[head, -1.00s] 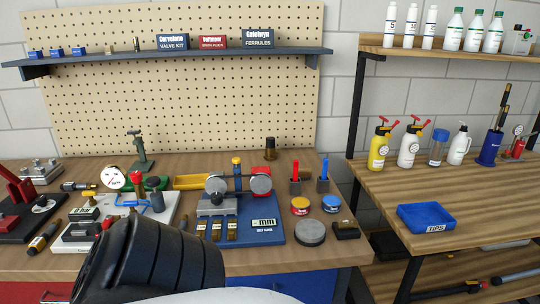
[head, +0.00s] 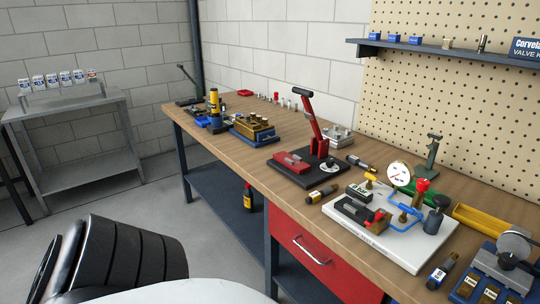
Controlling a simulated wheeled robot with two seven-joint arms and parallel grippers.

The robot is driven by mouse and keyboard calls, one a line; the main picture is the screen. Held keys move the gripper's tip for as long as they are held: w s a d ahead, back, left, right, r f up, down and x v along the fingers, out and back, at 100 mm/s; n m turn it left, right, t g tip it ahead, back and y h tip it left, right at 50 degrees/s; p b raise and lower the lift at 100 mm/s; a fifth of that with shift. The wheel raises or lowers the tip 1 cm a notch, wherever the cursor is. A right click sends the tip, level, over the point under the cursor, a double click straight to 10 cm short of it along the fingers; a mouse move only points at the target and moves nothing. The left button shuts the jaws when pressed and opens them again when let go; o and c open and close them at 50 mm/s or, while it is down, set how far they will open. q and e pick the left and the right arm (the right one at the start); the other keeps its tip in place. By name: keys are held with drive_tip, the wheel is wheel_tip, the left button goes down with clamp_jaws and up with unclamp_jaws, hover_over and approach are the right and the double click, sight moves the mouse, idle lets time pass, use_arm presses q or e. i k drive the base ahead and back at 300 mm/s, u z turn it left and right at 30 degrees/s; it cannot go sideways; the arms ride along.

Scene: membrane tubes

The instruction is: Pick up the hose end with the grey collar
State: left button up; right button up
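I see no hose end with a grey collar in the head view now. Neither of my grippers is in view. Several short dark cylinders with brass or grey parts lie on the workbench (head: 225,140): one (head: 322,193) in front of the red press, one (head: 360,163) behind it, and one (head: 440,272) near the front edge. I cannot tell exactly what they are.
A red lever press (head: 312,135) and a white gauge rig (head: 385,235) stand on the bench. Red drawers (head: 315,250) and a dark lower shelf (head: 225,195) are below. A grey rack table (head: 75,130) stands at left, with open floor between.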

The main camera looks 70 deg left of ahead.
sight(352, 160)
drive_tip(key=u, duration=1.95)
